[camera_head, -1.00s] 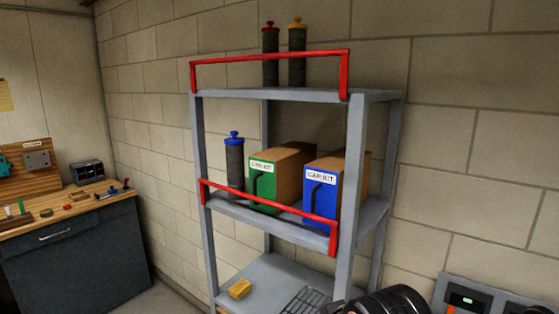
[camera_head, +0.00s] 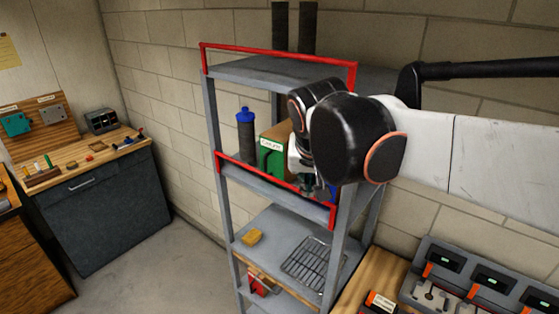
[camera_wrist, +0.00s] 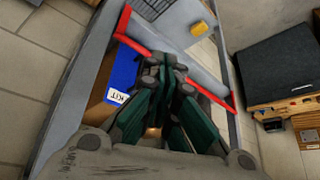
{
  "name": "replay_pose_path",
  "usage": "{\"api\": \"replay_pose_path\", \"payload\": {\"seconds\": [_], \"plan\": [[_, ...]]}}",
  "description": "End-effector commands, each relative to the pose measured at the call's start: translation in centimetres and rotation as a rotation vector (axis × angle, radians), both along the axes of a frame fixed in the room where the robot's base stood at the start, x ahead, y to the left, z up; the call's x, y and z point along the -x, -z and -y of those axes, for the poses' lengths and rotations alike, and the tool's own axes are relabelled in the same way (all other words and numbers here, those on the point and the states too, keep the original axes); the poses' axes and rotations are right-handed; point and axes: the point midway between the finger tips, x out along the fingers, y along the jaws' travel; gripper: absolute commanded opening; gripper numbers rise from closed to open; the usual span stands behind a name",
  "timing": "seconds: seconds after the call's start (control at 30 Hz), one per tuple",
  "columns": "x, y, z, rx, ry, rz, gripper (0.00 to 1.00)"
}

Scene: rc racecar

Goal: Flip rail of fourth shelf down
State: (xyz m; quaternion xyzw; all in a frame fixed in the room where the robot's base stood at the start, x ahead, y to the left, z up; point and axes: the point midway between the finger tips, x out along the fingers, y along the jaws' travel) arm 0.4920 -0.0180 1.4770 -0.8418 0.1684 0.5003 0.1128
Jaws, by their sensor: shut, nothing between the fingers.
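The grey shelf unit (camera_head: 213,120) has two red rails. The upper rail (camera_head: 280,54) stands raised along the top shelf's front. The lower rail (camera_head: 250,169) stands up along the front edge of the shelf with the car kit boxes; it also crosses the wrist view (camera_wrist: 210,94). My gripper (camera_head: 309,190) is shut and empty at the right part of this lower rail. In the wrist view its fingertips (camera_wrist: 170,62) overlap the rail; I cannot tell whether they touch. My arm hides part of the rail.
A green car kit box (camera_head: 270,158), a mostly hidden blue box (camera_wrist: 122,72) and a blue-capped bottle (camera_head: 246,135) stand behind the lower rail. The shelf below holds a yellow sponge (camera_head: 252,237) and a wire rack (camera_head: 306,258). A charger bench (camera_head: 355,290) stands at right.

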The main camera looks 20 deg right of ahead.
Motion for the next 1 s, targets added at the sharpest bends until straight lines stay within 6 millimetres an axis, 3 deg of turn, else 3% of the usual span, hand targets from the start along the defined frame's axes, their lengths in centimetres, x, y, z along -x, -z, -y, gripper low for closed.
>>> {"api": "replay_pose_path", "payload": {"seconds": [0.03, 0.3, 0.5, 0.7, 1.0], "plan": [[-2.0, -0.5, 0.0, 0.001, 0.043, -0.007, 0.00], [-11.0, -1.3, 0.2, 0.019, 0.318, -0.014, 0.00], [-15.6, -0.9, 0.1, 0.034, 0.468, 0.005, 0.00], [-17.2, -0.6, 0.1, 0.042, 0.532, 0.016, 0.00], [-17.3, -0.6, 0.1, 0.042, 0.536, 0.019, 0.00]]}}
